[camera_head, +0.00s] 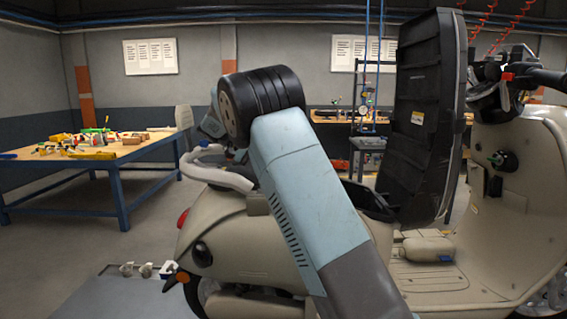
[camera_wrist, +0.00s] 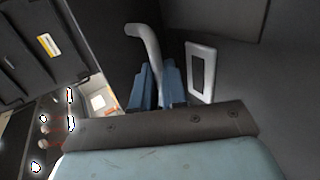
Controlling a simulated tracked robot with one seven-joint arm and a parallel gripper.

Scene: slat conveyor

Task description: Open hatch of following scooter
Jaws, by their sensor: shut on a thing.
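The beige scooter (camera_head: 235,243) stands in the middle and right of the head view. Its tall black seat lid (camera_head: 425,165), which I take as the hatch, is raised nearly upright with its ribbed underside showing. In the wrist view a dark panel with a yellow label (camera_wrist: 30,50) at the left looks like that underside. My gripper (camera_wrist: 157,80) has blue fingers, shut on a light grey curved bar (camera_wrist: 145,42) that runs up between them. In the head view my arm hides the gripper and whatever it holds.
A blue-legged workbench (camera_head: 105,155) with tools stands at the left. The scooter's pale rear rail (camera_head: 213,176) is close to my arm. In the wrist view a pale rectangular frame (camera_wrist: 191,70) is right of the fingers. The floor at the left is mostly free.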

